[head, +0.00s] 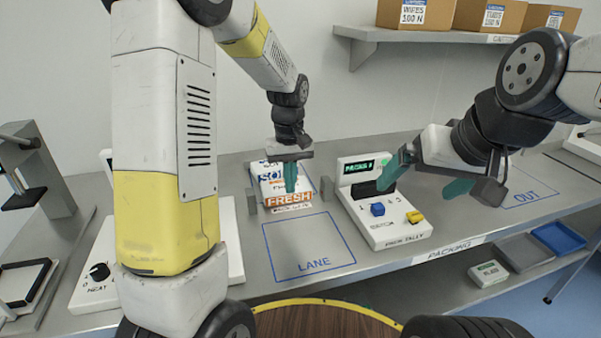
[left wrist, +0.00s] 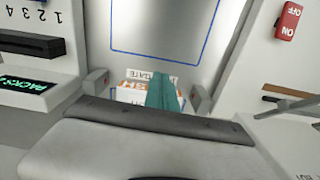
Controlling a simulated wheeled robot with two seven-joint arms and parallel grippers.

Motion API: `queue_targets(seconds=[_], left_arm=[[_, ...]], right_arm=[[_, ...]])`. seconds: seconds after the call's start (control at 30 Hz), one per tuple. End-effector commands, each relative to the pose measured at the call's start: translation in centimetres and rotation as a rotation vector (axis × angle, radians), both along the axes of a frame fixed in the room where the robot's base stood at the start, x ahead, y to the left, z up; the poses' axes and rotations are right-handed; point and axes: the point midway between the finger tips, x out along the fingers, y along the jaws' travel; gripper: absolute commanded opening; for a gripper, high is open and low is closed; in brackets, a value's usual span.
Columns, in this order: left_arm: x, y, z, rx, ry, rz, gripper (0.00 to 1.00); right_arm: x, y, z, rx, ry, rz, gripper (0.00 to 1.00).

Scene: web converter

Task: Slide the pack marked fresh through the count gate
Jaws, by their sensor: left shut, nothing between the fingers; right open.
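The pack marked FRESH (head: 289,198) is white with blue lettering and an orange band. It lies on the bench between two grey gate posts (head: 252,200) (head: 326,188), at the back edge of the blue-outlined lane (head: 305,240). My left gripper (head: 291,178) is shut and empty, pointing down over the pack; I cannot tell whether its fingertips touch it. In the left wrist view the shut fingers (left wrist: 163,93) cover part of the pack (left wrist: 135,87), between the posts (left wrist: 97,80) (left wrist: 198,98).
The tally box (head: 395,232), with a lit display, blue button and yellow button, stands right of the gate. The lane in front of the pack is clear. A marked OUT area (head: 525,197) is at right. A shelf with cartons (head: 415,14) hangs behind.

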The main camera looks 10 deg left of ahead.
Motion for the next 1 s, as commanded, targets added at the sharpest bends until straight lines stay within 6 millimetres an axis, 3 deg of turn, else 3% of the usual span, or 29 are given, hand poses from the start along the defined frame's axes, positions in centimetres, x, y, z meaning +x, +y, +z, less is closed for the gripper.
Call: queue_targets(seconds=[0.37, 0.43, 0.6, 1.0], left_arm=[[-0.1, 0.0, -8.1, 0.0, 0.005, 0.0, 0.0], [1.5, 0.5, -7.7, 0.0, -0.002, 0.004, 0.0], [3.2, 1.2, -7.7, 0.0, 0.0, 0.002, 0.0], [3.8, 1.4, -7.6, 0.0, 0.0, 0.0, 0.0]], right_arm=[[0.0, 0.0, 0.0, 0.0, 0.0, 0.0, 1.0], [0.0, 0.0, 0.0, 0.0, 0.0, 0.0, 1.0], [0.0, 0.0, 0.0, 0.0, 0.0, 0.0, 1.0], [0.0, 0.0, 0.0, 0.0, 0.0, 0.0, 1.0]])
